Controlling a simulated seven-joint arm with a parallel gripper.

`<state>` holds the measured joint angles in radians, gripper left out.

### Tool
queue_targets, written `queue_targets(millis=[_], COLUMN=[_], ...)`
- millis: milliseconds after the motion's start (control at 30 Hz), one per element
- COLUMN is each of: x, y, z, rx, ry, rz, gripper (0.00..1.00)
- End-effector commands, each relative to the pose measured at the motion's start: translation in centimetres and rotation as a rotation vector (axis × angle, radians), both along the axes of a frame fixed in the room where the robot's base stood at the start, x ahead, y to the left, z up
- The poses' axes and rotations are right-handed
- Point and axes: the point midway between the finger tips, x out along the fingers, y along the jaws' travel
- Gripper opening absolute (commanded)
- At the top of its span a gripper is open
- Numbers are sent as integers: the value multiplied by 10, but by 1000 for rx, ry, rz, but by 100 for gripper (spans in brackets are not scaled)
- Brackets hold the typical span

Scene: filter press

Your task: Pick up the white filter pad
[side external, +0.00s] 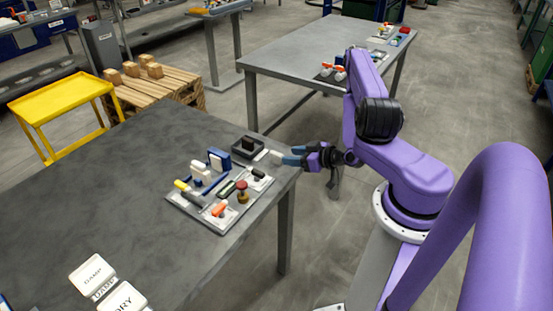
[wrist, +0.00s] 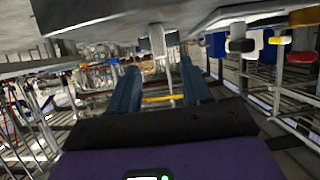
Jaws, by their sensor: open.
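My gripper (side external: 291,156), with blue fingers, is at the right corner of the near table in the side view, level with the tabletop. In the wrist view its two fingers (wrist: 161,90) are apart, with nothing held between them. A small white piece (side external: 276,157) shows right at the fingertips in the side view; I cannot tell whether it is the filter pad or whether it is touched. Other white blocks (side external: 201,172) stand upright on the grey tray (side external: 214,215), left of my gripper. Which white piece is the filter pad is too small to tell.
A dark open box (side external: 248,148) sits beside the tray, close to my gripper. The tray carries a blue block (side external: 219,159), an orange-ended piece (side external: 220,209) and a brown-red knob (side external: 242,192). White labelled blocks (side external: 92,272) lie at the front. The table's left part is clear.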

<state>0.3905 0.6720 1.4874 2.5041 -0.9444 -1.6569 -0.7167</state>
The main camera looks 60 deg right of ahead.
Motion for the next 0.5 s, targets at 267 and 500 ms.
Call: queue_targets(millis=[267, 500], x=[15, 33], y=[1, 1], z=[-10, -17], rx=[-7, -6], ry=[0, 0], rz=[6, 6], gripper=[49, 49])
